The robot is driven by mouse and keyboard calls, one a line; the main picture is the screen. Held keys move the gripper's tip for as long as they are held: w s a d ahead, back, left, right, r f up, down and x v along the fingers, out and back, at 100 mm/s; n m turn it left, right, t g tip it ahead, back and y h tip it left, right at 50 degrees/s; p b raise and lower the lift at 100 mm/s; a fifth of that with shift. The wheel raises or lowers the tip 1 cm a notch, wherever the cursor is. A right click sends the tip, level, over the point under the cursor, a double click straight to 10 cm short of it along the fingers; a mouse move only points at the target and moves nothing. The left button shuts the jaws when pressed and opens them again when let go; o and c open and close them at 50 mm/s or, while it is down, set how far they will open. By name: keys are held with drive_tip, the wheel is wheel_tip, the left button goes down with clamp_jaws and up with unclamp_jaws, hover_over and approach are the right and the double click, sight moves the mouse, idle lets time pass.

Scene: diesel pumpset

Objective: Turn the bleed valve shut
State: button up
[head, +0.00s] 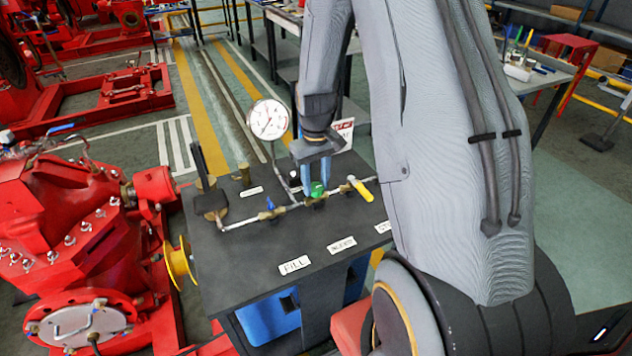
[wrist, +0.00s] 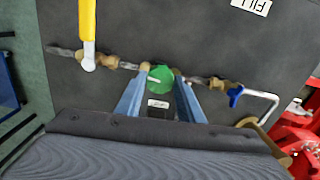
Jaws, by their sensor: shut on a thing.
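The green valve knob (head: 318,189) sits in the middle of the pipe run on the dark bench top. It also shows in the wrist view (wrist: 160,79), with a pale mark on its face. My gripper (head: 316,184) comes down from above with its two blue fingers on either side of the green knob, shut on it. In the wrist view the fingers (wrist: 159,88) flank the knob. The middle label (head: 341,245) in front of the pipe is too small to read surely.
A yellow lever (head: 360,188) stands right of the knob, and a blue handle (head: 270,202) stands left of it. A dial gauge (head: 268,119) rises behind the pipe. The red pump (head: 75,235) stands left. The bench front, with its FILL label (head: 294,265), is clear.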

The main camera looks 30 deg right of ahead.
drive_tip(key=m, duration=0.4)
drive_tip(key=shift+m, duration=0.3)
drive_tip(key=m, duration=0.3)
drive_tip(key=shift+m, duration=0.4)
drive_tip(key=m, duration=0.4)
drive_tip(key=shift+r, duration=0.1)
drive_tip(key=shift+m, duration=2)
drive_tip(key=o, duration=1.1)
drive_tip(key=shift+c, duration=0.2)
